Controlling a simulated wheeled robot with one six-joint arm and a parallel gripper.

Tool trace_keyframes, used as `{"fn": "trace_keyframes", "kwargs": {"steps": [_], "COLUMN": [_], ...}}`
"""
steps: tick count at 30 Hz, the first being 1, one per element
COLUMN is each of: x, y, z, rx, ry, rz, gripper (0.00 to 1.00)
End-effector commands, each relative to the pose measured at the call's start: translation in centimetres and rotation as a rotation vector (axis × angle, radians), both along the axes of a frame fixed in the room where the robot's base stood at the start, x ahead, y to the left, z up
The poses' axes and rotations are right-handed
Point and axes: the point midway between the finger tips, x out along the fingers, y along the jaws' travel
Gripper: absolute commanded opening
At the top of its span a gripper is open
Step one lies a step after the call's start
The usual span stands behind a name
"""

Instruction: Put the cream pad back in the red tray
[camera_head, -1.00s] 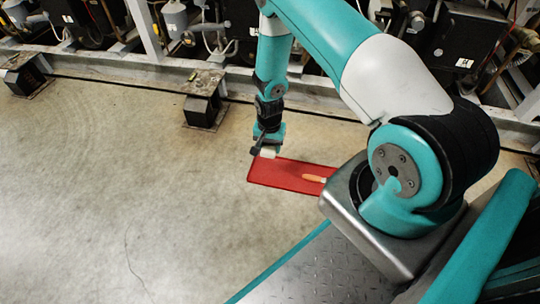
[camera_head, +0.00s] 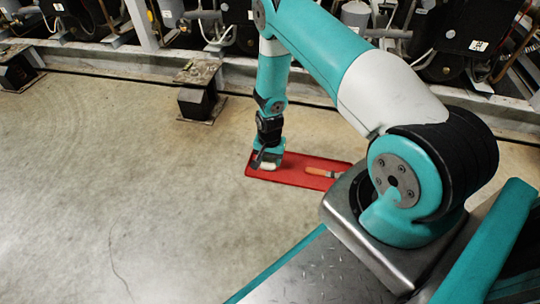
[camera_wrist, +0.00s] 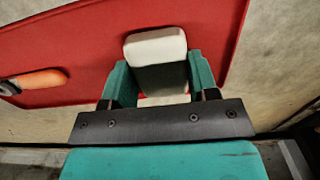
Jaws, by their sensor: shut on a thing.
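The cream pad (camera_wrist: 157,47) is between the two teal fingers of my gripper (camera_wrist: 155,82) in the wrist view, and my gripper is shut on it. In the head view the pad (camera_head: 267,165) shows as a small pale block at the end of my gripper (camera_head: 266,161), over the left end of the red tray (camera_head: 293,180). The tray also fills much of the wrist view (camera_wrist: 85,45). I cannot tell whether the pad touches the tray floor.
An orange-handled tool (camera_head: 322,172) lies in the tray, right of the pad; its handle also shows in the wrist view (camera_wrist: 38,80). Concrete floor (camera_head: 120,180) lies clear left of the tray. Black rack feet (camera_head: 200,100) and compressor machinery stand behind.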

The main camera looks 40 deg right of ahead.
Motion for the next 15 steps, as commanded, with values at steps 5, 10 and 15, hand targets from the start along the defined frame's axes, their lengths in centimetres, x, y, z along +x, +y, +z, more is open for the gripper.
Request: {"fn": "trace_keyframes", "kwargs": {"steps": [5, 10, 15], "x": [0.08, 0.05, 0.05], "y": [-0.02, -0.02, -0.03], "z": [-0.31, -0.28, -0.28], "rx": [0.0, 0.0, 0.0], "ry": [-0.001, -0.001, -0.001], "rz": [0.0, 0.0, 0.0], "gripper": [0.3, 0.63, 0.84]}}
